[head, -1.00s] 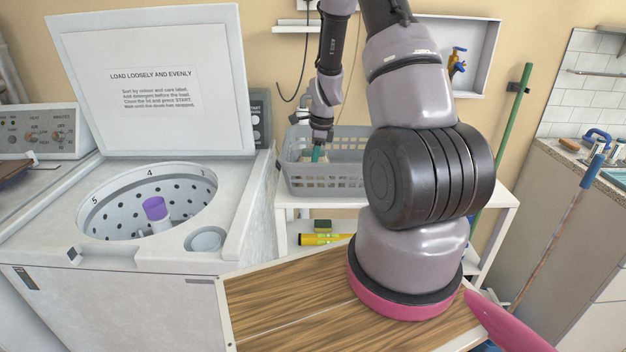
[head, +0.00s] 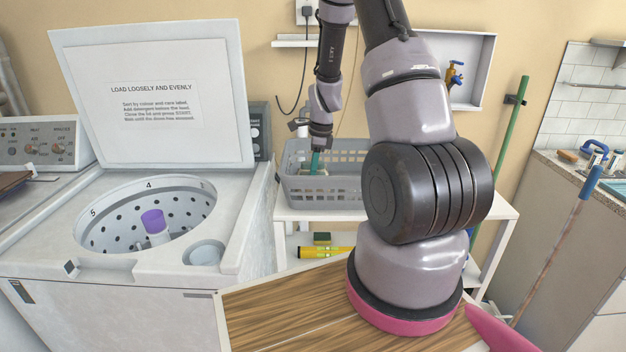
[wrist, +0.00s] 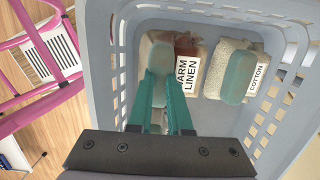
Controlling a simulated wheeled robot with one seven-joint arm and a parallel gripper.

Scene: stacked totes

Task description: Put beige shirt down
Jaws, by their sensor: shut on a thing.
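My gripper (wrist: 163,88) points down inside a grey laundry basket (wrist: 95,50), with its teal fingers close together. It is shut on a beige folded bundle labelled "WARM LINEN" (wrist: 190,72), which I take for the beige shirt, at a pale green band near the bundle's left side. The fingers hide part of the bundle, and I cannot tell whether it touches the basket floor. In the head view my gripper (head: 315,160) shows at the left part of the basket (head: 340,192); the shirt is hard to make out there.
A whitish bundle labelled "COTTON" (wrist: 222,68) with a green band lies to the right in the basket. The basket stands on a white shelf (head: 440,212). An open washing machine (head: 120,262) stands at left. A green pole (head: 510,130) leans at right.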

